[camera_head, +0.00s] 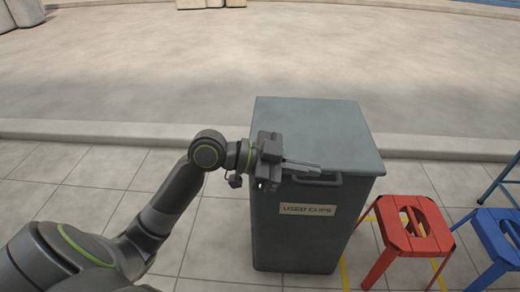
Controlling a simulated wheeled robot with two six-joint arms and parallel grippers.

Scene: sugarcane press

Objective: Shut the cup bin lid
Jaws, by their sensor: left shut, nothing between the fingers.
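The cup bin (305,235) is a tall grey box with a label that seems to read "USED CUPS". Its flat grey lid (318,130) lies level over the top and looks shut. A handle (318,181) is on the upper front face, just under the lid's front edge. My left gripper (316,167) is shut and empty at the lid's front edge, near the handle. I cannot tell whether its fingertips touch the lid. The gripper body hides the bin's upper left front corner. My right gripper is not in view.
A red stool (409,235) stands close to the bin's right side, with a blue stool (498,235) beyond it. Yellow lines mark the tiles near the red stool. A low kerb (100,131) runs behind the bin. The tiled floor to the left is clear.

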